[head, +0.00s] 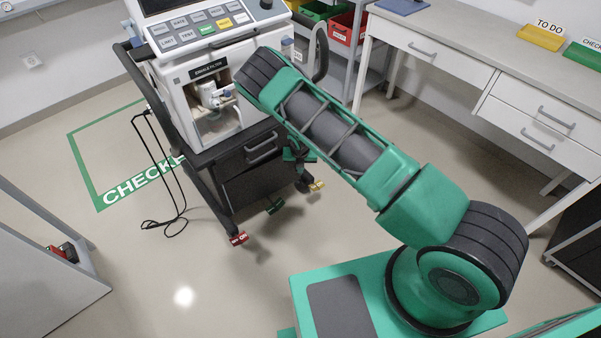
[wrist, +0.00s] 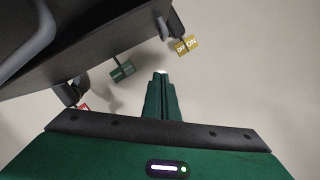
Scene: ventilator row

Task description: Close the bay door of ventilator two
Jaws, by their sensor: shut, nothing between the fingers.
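A white ventilator (head: 180,72) stands on a dark cart at upper left in the head view. I see no number on it. Its front bay (head: 216,122) stands open, with a white filter part (head: 211,95) inside, under a black label. In the wrist view my gripper (wrist: 161,75) is shut and empty, pointing past the cart's lower edge toward the floor.
The cart (head: 262,180) has a handle and caster pedals: red (head: 238,239), green (head: 275,206) and yellow (head: 317,186). A black cable (head: 165,185) trails on the floor at left. White desks (head: 500,90) stand at right. Floor in front is clear.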

